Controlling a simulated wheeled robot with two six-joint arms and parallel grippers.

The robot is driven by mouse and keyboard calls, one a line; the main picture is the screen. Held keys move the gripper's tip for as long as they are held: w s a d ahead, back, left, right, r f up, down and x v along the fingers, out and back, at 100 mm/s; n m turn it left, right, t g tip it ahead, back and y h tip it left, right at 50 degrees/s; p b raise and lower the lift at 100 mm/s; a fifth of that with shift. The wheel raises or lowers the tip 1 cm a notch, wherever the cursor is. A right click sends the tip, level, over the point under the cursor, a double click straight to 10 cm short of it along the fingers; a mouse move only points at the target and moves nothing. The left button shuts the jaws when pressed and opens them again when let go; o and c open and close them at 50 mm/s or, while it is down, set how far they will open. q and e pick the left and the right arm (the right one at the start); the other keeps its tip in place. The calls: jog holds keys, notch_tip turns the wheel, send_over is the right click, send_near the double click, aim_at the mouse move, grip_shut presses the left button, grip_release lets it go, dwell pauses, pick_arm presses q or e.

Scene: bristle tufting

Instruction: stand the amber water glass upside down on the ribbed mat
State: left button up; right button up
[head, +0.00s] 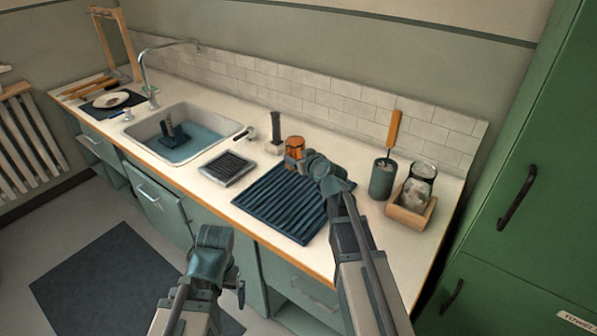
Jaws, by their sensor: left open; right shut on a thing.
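My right gripper (303,161) is shut on the glass from the front right. The gripper hides the lower part of the glass. I cannot tell which way up the glass is or whether it touches the mat. My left gripper (232,283) is open and empty, low in front of the counter and away from the mat.
A dark green cup (382,180) with an orange-handled tool and a wooden box (408,215) holding a glass jar (418,186) stand to the right. Most of the mat is bare.

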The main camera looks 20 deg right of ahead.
pick_arm(q)
jog(key=shift+f+b, duration=0.65)
jog(key=shift+f, duration=0.55)
pick_arm(e)
jog(key=shift+f, duration=1.25)
pick_arm(q)
notch_tip(320, 180, down, 8)
jog(key=b, duration=0.8)
pick_arm(e)
notch_tip(320, 180, down, 8)
pick_arm(q)
jog(key=shift+f+b, duration=0.5)
pick_arm(e)
jog(key=shift+f, duration=0.45)
jog(key=o, duration=1.6)
pick_arm(q)
jog(key=shift+r, duration=0.1)
pick_arm(e)
jog(key=shift+s+r, duration=0.1)
jog(key=shift+s, duration=0.05)
